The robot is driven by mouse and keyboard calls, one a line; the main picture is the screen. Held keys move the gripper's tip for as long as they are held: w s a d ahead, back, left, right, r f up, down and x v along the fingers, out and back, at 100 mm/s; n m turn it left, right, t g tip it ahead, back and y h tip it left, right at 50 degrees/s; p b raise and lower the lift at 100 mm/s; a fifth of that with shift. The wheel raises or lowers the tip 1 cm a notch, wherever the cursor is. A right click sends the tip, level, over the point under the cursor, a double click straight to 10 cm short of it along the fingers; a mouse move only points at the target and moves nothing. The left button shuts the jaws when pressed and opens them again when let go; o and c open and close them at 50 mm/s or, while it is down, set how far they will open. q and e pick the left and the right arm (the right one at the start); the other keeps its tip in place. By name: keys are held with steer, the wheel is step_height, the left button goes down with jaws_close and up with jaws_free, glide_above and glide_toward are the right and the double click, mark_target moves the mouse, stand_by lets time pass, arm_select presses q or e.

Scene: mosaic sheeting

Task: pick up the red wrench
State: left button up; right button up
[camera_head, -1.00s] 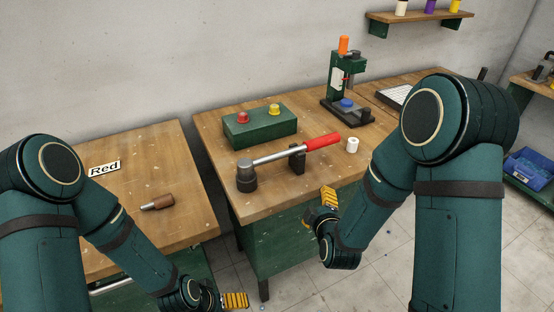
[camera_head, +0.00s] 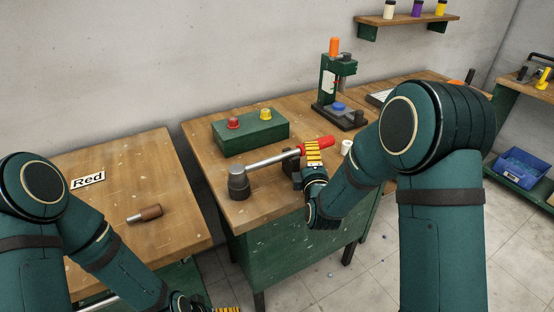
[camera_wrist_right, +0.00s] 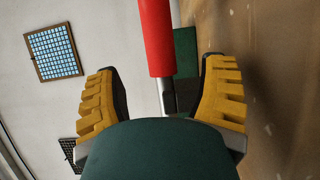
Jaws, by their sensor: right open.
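The red-handled tool lies on the right wooden bench, its red handle (camera_head: 318,143) raised on a dark block (camera_head: 291,172) and its dark round head (camera_head: 238,184) at the left end of a grey shaft (camera_head: 270,159). My right gripper (camera_head: 313,152) is at the handle and covers part of it. In the right wrist view my right gripper (camera_wrist_right: 163,82) is open, and the red handle (camera_wrist_right: 157,38) lines up with the gap between the fingers. I cannot tell whether either finger touches it. My left gripper (camera_head: 228,310) is cut off at the bottom edge.
A green box (camera_head: 250,135) with red and yellow knobs stands behind the tool. A white cylinder (camera_head: 346,147) stands right of the handle. A green press (camera_head: 335,90) is farther back. The left bench (camera_head: 110,210) holds a "Red" sign (camera_head: 88,180) and a brown-handled item (camera_head: 146,213).

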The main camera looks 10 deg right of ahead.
steer(key=shift+w+d+b, duration=0.2)
steer(key=shift+w+d, duration=0.05)
steer(key=shift+w, duration=1.1)
steer(key=shift+w+d+b, duration=0.2)
steer(key=shift+w, duration=1.1)
jaws_close()
steer(key=shift+r, duration=0.15)
